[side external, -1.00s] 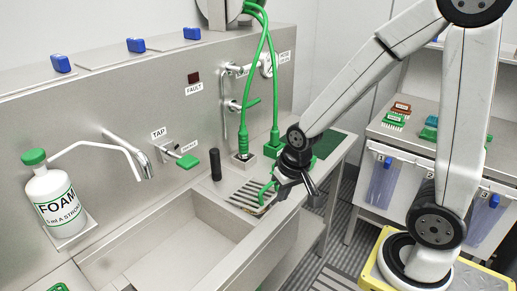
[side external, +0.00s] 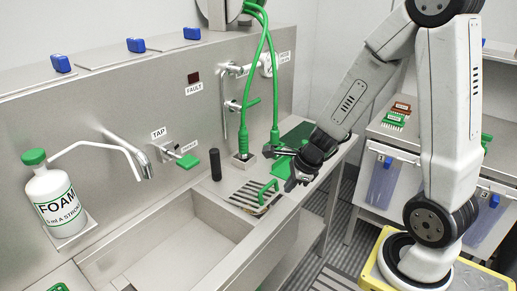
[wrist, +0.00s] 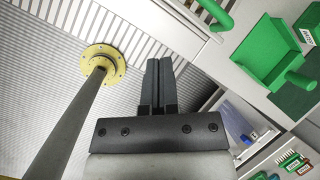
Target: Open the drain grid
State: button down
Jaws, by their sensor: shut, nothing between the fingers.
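The drain grid (side external: 243,197) is a dark slotted panel in the steel counter, at the right end of the sink. It looks flat in the counter. A green handle (side external: 267,188) stands up at its right side. My gripper (side external: 290,185) is shut and empty, just right of the green handle and apart from it. In the wrist view my gripper (wrist: 158,62) shows its two fingers together with nothing between them. A green bar (wrist: 215,14) shows at the top edge there; I cannot tell surely whether it is the grid's handle.
A green box-like part (wrist: 268,55) stands on the counter near my gripper. Green hoses (side external: 273,100) hang behind the grid, and a black cylinder (side external: 215,164) stands left of it. The sink basin (side external: 170,250) is empty. The foam bottle (side external: 50,205) is far left.

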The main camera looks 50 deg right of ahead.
aim_at(270, 195)
jog(key=d+m, duration=0.1)
jog(key=m, duration=0.1)
jog(key=d+m, duration=0.1)
jog(key=m, duration=0.2)
jog(key=d+f+m+h, duration=0.1)
jog(key=d+m, duration=0.1)
jog(key=m, duration=0.1)
jog(key=shift+s, duration=0.25)
jog(key=shift+w+a+f, duration=0.1)
jog(key=shift+w+f, duration=0.05)
jog(key=shift+f, duration=0.15)
jog(key=shift+x, duration=4.55)
jog(key=shift+w, duration=0.3)
jog(key=shift+w+r, duration=1.25)
jog(key=shift+r, duration=0.1)
